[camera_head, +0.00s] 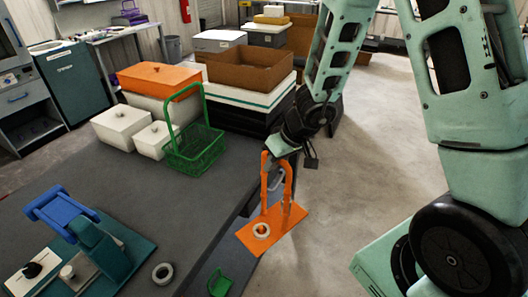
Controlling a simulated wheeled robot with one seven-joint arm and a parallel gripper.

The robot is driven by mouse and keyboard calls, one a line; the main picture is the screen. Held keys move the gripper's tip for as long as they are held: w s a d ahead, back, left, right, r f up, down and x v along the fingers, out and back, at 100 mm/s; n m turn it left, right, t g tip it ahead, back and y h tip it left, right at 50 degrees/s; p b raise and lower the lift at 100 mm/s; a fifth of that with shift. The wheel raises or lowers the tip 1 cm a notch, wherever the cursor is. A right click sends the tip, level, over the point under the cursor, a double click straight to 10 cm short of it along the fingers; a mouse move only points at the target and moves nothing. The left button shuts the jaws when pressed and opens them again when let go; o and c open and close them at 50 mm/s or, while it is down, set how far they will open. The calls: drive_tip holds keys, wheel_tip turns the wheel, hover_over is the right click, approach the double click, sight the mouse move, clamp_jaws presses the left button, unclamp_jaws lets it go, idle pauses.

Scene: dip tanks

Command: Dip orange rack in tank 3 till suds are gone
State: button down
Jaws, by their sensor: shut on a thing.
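My gripper (279,152) is shut on the top of the orange rack (272,226). The rack has a flat plate, upright orange posts and a pale ring (261,231) near its front left corner. It hangs beside the right edge of the dark table (130,205), with pale floor behind it. I cannot make out any suds on it. No numbered tank can be told apart. Two white lidded boxes (121,125) and a white box with an orange lid (160,78) stand at the back of the table.
A green wire basket (193,148) stands near the white boxes. A blue and teal press-like device (92,240) is at the front left, with a loose grey ring (162,273) beside it. A small green object (220,283) is low by the table edge. The table's middle is clear.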

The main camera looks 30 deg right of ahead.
drive_tip(key=s+d+f+m, duration=0.1)
drive_tip(key=d+f+m, duration=0.1)
drive_tip(key=f, duration=0.4)
drive_tip(key=shift+s+d+t+h, duration=0.2)
drive_tip(key=shift+d+t+h, duration=0.15)
drive_tip(key=shift+d, duration=0.55)
